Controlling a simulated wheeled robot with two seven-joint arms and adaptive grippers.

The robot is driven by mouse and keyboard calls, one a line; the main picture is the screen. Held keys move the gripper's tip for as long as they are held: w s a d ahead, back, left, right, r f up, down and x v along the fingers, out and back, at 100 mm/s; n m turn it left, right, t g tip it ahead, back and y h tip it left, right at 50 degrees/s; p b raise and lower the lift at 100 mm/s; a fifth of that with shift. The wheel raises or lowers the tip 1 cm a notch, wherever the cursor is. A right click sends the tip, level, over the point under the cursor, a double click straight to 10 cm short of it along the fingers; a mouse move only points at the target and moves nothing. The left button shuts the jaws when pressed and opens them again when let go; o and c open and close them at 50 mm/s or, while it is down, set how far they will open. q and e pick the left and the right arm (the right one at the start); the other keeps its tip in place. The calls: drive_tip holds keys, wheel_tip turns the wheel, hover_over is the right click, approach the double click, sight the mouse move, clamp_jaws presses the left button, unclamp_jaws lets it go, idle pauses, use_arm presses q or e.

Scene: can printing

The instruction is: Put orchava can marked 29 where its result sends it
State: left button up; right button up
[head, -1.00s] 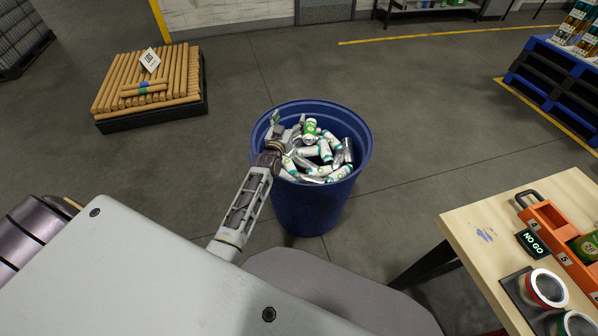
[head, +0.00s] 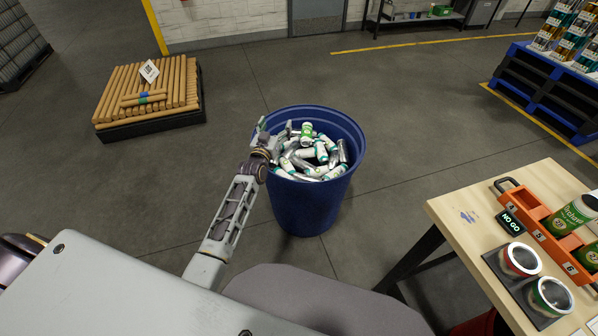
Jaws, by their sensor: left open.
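My left gripper (head: 274,131) is open and empty at the left rim of a blue bin (head: 309,208). The bin is full of loose white, green and silver cans. A green-and-white can (head: 307,133) lies on top of the pile, near the fingers and apart from them; its number is too small to read. A display reading NO GO (head: 511,223) sits on the wooden table (head: 459,217) at the right. A green Orchava can (head: 569,217) lies in the orange rack (head: 520,203) beside it; its number is not readable. My right gripper is out of view.
A pallet of brown tubes (head: 150,90) is at the back left. A blue pallet (head: 545,90) with cans stands at the back right. Floor around the bin is clear.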

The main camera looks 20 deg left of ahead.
use_arm(q)
drive_tip(key=shift+f, duration=0.15)
idle(0.8)
